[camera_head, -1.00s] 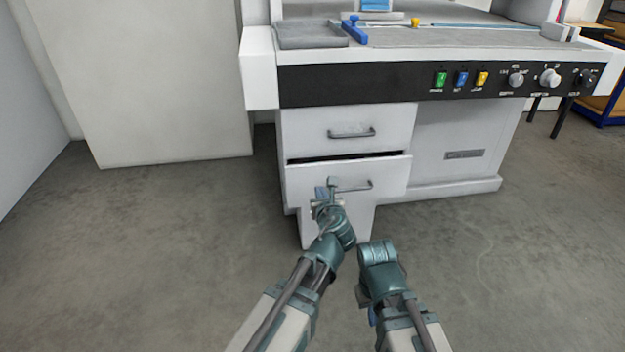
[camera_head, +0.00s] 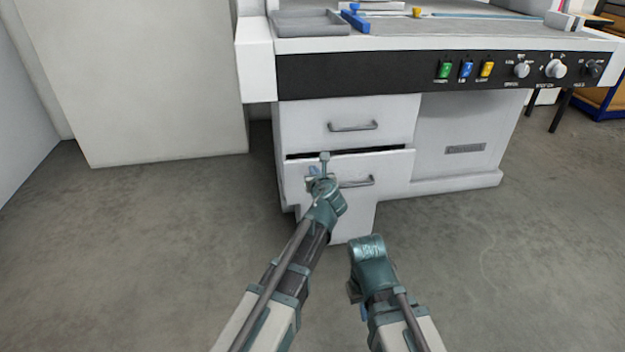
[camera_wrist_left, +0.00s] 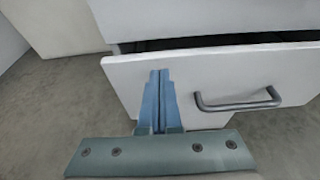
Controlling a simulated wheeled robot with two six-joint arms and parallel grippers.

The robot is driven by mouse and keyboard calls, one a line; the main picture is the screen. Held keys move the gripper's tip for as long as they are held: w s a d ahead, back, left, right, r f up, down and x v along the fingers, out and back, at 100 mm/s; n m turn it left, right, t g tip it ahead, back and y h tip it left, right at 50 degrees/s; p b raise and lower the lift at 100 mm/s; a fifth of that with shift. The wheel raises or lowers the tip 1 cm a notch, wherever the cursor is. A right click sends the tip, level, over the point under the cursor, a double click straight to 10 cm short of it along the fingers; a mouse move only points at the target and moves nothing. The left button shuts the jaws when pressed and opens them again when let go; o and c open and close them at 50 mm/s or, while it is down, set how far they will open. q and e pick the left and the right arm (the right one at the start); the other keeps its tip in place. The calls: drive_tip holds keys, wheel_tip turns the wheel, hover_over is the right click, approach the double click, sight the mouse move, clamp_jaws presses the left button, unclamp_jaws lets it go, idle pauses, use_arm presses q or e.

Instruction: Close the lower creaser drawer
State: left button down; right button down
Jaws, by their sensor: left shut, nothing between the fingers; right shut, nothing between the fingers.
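The lower creaser drawer (camera_head: 391,166) is a white front with a grey bar handle (camera_head: 357,182). It stands slightly out, with a dark gap (camera_head: 350,152) along its top edge. My left gripper (camera_head: 323,160) is shut and empty, in front of the drawer face left of the handle. In the left wrist view its blue fingers (camera_wrist_left: 158,98) are together against or just before the drawer front (camera_wrist_left: 215,70); I cannot tell if they touch. The handle (camera_wrist_left: 238,104) is to their right. My right gripper is low and mostly hidden behind its wrist.
The upper drawer (camera_head: 375,112) above is flush. The creaser's black control panel (camera_head: 360,75) with buttons and knobs overhangs the drawers. A tray (camera_head: 308,22) lies on top. A white cabinet (camera_head: 165,85) stands at left. The grey floor is clear.

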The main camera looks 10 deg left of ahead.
use_arm(q)
drive_tip(key=shift+w+a, duration=0.3)
drive_tip(key=shift+w, duration=0.45)
drive_tip(key=w, duration=0.2)
drive_tip(key=w+a, duration=0.1)
drive_tip(key=w, duration=0.1)
drive_tip(key=shift+w+a, duration=0.2)
drive_tip(key=shift+w, duration=0.15)
drive_tip(key=shift+r, duration=0.1)
drive_tip(key=shift+w, duration=0.1)
